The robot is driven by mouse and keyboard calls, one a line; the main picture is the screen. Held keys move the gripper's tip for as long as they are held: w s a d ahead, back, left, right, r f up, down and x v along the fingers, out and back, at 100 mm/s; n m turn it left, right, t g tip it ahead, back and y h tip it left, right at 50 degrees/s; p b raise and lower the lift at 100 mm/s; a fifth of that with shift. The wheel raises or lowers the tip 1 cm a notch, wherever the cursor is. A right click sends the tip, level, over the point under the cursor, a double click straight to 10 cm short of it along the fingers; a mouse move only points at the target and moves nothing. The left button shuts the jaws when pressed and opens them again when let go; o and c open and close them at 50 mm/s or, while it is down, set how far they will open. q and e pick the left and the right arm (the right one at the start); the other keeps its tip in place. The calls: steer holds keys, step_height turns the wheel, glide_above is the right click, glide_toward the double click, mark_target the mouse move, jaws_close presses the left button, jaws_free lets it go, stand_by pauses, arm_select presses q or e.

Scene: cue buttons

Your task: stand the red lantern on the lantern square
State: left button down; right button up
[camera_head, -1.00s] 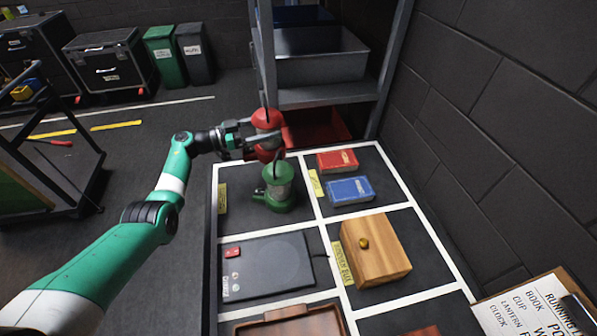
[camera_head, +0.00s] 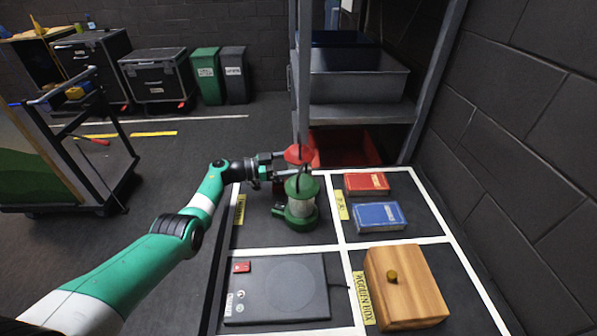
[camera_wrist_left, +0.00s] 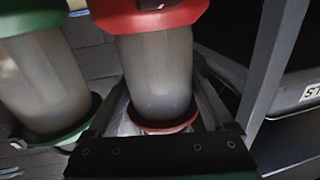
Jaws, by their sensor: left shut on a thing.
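The red lantern (camera_head: 300,154) has a red cap and base around a pale glass body. My left gripper (camera_head: 283,170) is shut on it and holds it upright behind the green lantern (camera_head: 302,208). The green lantern stands in the back left square (camera_head: 252,228), which has a yellow label too small to read. It hides the red lantern's lower part, so I cannot tell if its base touches the table. The left wrist view shows the red lantern (camera_wrist_left: 158,75) between the fingers and the green lantern (camera_wrist_left: 40,85) close on its left. My right gripper is out of view.
A red book (camera_head: 366,183) and a blue book (camera_head: 380,216) lie in the square to the right. A wooden box (camera_head: 405,288) and a dark flat device (camera_head: 275,290) fill nearer squares. A shelf post (camera_head: 302,70) rises just behind the red lantern.

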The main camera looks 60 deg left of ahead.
arm_select(q)
steer(key=shift+f, duration=0.55)
steer(key=shift+r, duration=0.1)
jaws_free()
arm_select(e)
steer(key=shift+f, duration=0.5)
arm_select(q)
steer(key=shift+s+r+p, duration=0.1)
steer(key=shift+s+p, duration=0.1)
steer(key=shift+p, duration=0.15)
steer(key=p+v, duration=0.4)
steer(key=v, duration=0.7)
steer(key=shift+s, duration=0.35)
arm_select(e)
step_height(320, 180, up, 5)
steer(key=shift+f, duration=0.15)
